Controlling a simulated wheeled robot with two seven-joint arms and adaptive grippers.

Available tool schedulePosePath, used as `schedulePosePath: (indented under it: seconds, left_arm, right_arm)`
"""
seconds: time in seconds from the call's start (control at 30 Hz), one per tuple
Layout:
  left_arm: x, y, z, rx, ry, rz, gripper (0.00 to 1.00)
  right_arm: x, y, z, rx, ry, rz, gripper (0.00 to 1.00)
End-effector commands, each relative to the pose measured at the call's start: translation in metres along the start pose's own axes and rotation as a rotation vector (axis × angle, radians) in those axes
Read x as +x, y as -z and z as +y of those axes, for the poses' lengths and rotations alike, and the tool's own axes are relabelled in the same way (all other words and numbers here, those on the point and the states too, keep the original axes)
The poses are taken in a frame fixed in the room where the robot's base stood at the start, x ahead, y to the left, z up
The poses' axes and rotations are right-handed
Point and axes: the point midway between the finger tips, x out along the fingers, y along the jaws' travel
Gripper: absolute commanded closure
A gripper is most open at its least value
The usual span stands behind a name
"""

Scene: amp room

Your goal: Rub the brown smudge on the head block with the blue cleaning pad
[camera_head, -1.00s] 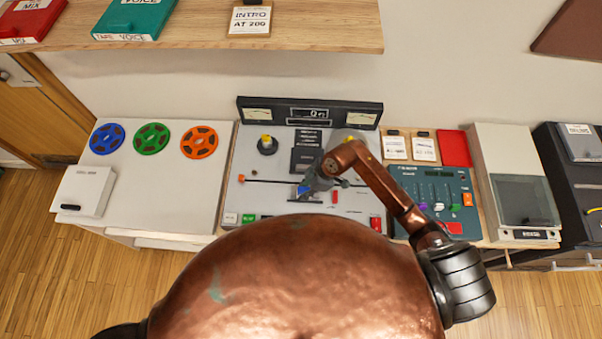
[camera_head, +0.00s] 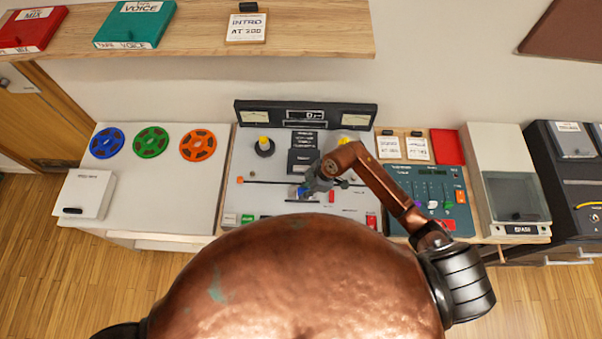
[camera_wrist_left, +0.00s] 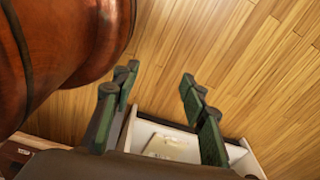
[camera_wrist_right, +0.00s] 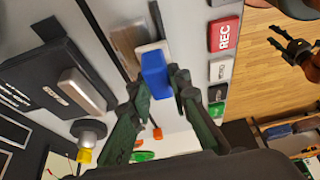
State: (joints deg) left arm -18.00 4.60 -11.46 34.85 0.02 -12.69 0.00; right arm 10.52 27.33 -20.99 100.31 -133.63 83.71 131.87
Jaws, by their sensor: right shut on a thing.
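My right gripper (camera_wrist_right: 157,83) is shut on the blue cleaning pad (camera_wrist_right: 155,72), which sticks out past its fingertips. In the head view the right gripper (camera_head: 312,187) is over the tape machine's deck (camera_head: 262,208), with a bit of the blue pad (camera_head: 301,191) showing. In the right wrist view a brownish patch (camera_wrist_right: 125,45) on a small block lies just beyond the pad; it looks like the smudge on the head block. I cannot tell whether the pad touches it. My left gripper (camera_wrist_left: 160,95) is open and empty, above the floor.
A dark cover block (camera_head: 303,160) and two posts with yellow tops stand on the deck near the pad. A mixer (camera_head: 435,195) is to the right. Three coloured reels (camera_head: 151,140) and a white box (camera_head: 84,193) lie on the left counter.

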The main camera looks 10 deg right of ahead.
Motion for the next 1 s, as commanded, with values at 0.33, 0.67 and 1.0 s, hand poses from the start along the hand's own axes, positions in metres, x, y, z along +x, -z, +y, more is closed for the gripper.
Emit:
schedulePosePath:
  seconds: [0.33,0.67,1.0]
  left_arm:
    - [-0.036,0.041,-0.004,0.007,0.003,0.050,0.60]
    - [-0.063,0.029,-0.004,0.004,0.002,0.034,0.60]
    - [-0.064,0.023,-0.003,0.003,0.002,0.025,0.60]
  right_arm:
    - [-0.030,0.014,0.001,-0.003,-0.002,0.000,1.00]
    - [-0.053,0.028,0.001,-0.012,0.001,0.000,1.00]
    - [-0.054,0.029,0.001,-0.013,0.001,0.000,1.00]
